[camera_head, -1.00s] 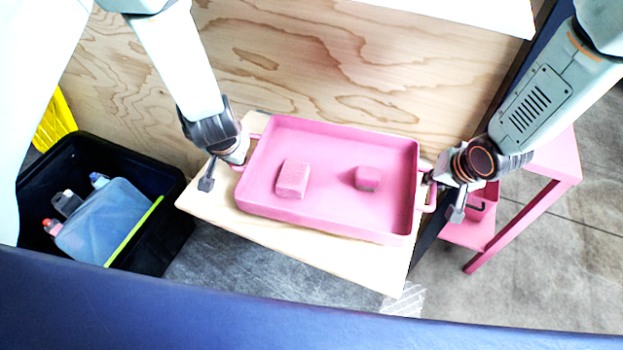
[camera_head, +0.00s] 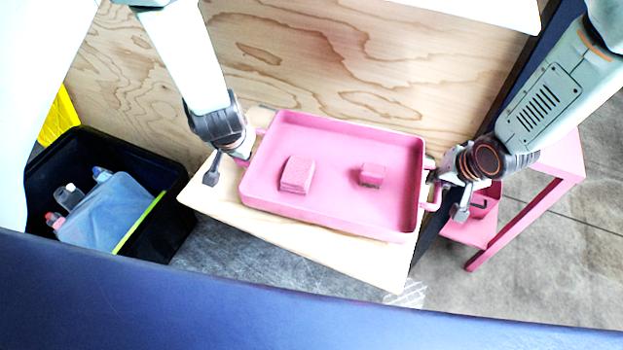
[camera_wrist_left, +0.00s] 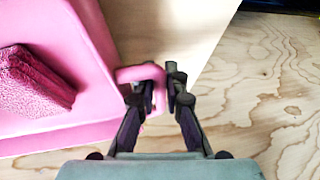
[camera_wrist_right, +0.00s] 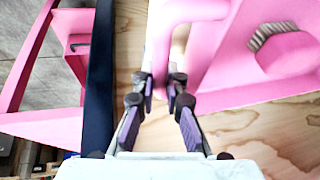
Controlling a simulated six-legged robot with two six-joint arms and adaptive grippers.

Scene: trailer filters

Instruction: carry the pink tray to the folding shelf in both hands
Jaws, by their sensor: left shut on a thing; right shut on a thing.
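The pink tray (camera_head: 330,214) is a shallow rectangular pan with a handle at each short end. My left gripper (camera_head: 230,164) is shut on the left handle, seen in the left wrist view (camera_wrist_left: 155,72). My right gripper (camera_head: 448,192) is shut on the right handle, seen in the right wrist view (camera_wrist_right: 162,60).
A black bin (camera_head: 150,240) with bottles and a blue-grey pouch (camera_head: 105,215) stands at left. A pink stand (camera_head: 525,228) is at right, beside a dark upright post. Plywood (camera_head: 330,60) closes the back. A dark blue surface (camera_head: 200,300) crosses the front.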

